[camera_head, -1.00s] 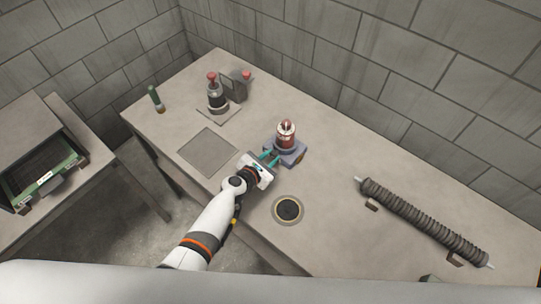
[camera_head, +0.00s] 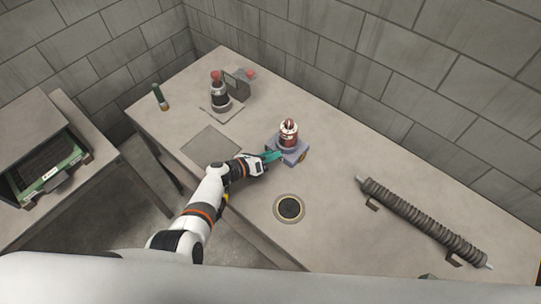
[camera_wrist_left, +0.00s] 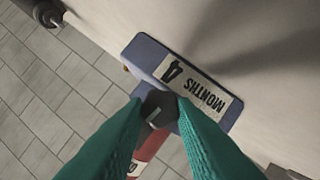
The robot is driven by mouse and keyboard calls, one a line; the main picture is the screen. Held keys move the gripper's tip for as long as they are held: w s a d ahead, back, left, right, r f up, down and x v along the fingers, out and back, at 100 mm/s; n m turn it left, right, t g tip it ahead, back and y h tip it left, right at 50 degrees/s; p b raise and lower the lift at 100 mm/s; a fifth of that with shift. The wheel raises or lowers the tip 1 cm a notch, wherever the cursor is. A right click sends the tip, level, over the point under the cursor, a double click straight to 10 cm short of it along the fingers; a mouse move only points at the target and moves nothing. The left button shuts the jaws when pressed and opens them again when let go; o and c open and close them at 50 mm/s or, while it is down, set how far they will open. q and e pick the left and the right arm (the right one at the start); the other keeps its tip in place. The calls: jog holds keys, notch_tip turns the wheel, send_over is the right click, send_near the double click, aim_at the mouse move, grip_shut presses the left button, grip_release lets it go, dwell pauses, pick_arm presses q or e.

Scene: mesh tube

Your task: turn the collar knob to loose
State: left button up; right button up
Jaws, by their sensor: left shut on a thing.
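A device with a blue-grey base (camera_head: 291,153) and a red, banded upright body (camera_head: 288,131) stands mid-table in the head view. In the left wrist view, the base (camera_wrist_left: 150,53) carries a pale label reading "MONTHS" (camera_wrist_left: 205,95). A dark, faceted collar knob (camera_wrist_left: 159,106) with a small light mark sits at the base's edge, beside the red body (camera_wrist_left: 150,145). My left gripper (camera_head: 273,156) reaches the device's near left side. Its teal fingertips (camera_wrist_left: 160,112) are shut on the knob from both sides. The knob is hidden in the head view. My right gripper is not in view.
A round dark-centred ring (camera_head: 289,208) lies in front of the device. A ribbed tube (camera_head: 420,220) lies at right. A red-topped dark device (camera_head: 220,92) and a green cylinder (camera_head: 160,97) stand at back left. A flat square plate (camera_head: 211,142) lies left of my gripper.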

pick_arm(q)
jog(key=shift+f+n+h, duration=0.15)
jog(key=shift+n+h, duration=0.15)
jog(key=shift+n, duration=0.2)
dwell(0.3)
jog(key=o, duration=1)
jog(key=shift+a, duration=0.15)
jog(key=shift+s+a+r, duration=0.2)
jog(key=shift+a, duration=0.05)
jog(key=p+v, duration=0.1)
jog(key=v, duration=1)
jog(key=shift+a+p, duration=0.1)
jog(key=shift+p, duration=0.25)
jog(key=shift+f, duration=0.1)
